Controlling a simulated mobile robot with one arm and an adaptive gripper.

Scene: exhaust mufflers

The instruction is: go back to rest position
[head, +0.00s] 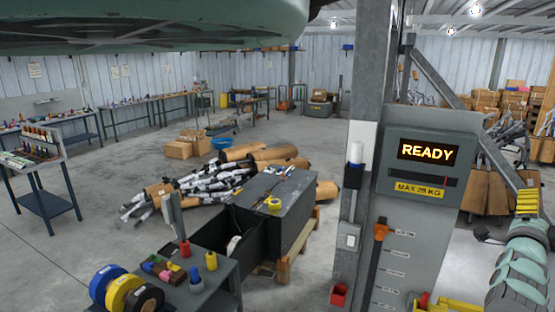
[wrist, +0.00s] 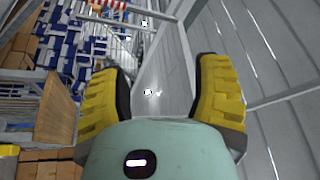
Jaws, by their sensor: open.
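My gripper (wrist: 157,88) shows in the wrist view. Its two yellow ribbed fingers stand wide apart on either side of the pale green body. Nothing is between the fingers.
A grey panel (head: 424,205) reading READY stands beside a steel post (head: 368,75). A dark grey box (head: 293,205) is left of it. A muffler pile (head: 215,186), a tool bench (head: 215,283) and cartons (head: 178,150) stand around. Open floor (head: 80,220) lies at the left.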

